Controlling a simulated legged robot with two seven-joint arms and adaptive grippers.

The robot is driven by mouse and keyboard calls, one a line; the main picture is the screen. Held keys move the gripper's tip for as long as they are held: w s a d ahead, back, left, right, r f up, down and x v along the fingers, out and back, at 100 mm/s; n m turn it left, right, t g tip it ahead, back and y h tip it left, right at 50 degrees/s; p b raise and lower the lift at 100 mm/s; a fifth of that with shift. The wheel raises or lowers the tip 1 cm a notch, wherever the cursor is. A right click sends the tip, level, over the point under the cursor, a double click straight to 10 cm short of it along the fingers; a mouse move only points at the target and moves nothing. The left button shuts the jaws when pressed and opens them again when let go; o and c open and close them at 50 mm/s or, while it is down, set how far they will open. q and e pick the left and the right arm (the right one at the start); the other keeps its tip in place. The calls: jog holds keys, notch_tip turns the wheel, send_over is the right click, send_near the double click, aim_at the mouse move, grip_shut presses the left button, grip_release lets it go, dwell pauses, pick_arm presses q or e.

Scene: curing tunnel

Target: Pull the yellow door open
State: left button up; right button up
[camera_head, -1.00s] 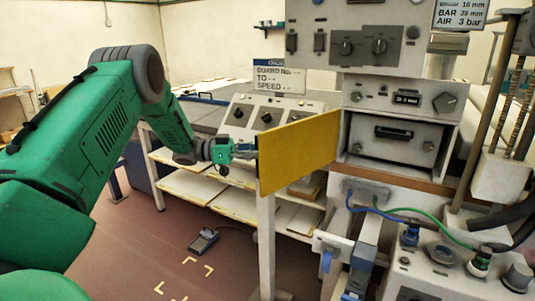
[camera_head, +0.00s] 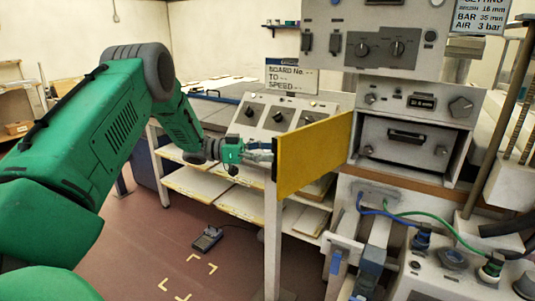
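The yellow door (camera_head: 314,154) is a flat panel standing out from the left side of the grey equipment stack, swung open. Its right edge meets the stack beside the compartment (camera_head: 412,142), whose front is uncovered. My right gripper is not in view.
A pale post (camera_head: 272,240) stands below the door's left edge. A sloped panel with knobs (camera_head: 275,117) and shelves (camera_head: 225,193) lie behind. A foot pedal (camera_head: 207,239) is on the floor. Blue and green hoses (camera_head: 428,214) run at the lower right.

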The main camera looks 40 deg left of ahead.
pick_arm(q)
jog(key=v, duration=1.1)
jog(key=shift+s+a, duration=0.2)
jog(key=shift+a, duration=0.05)
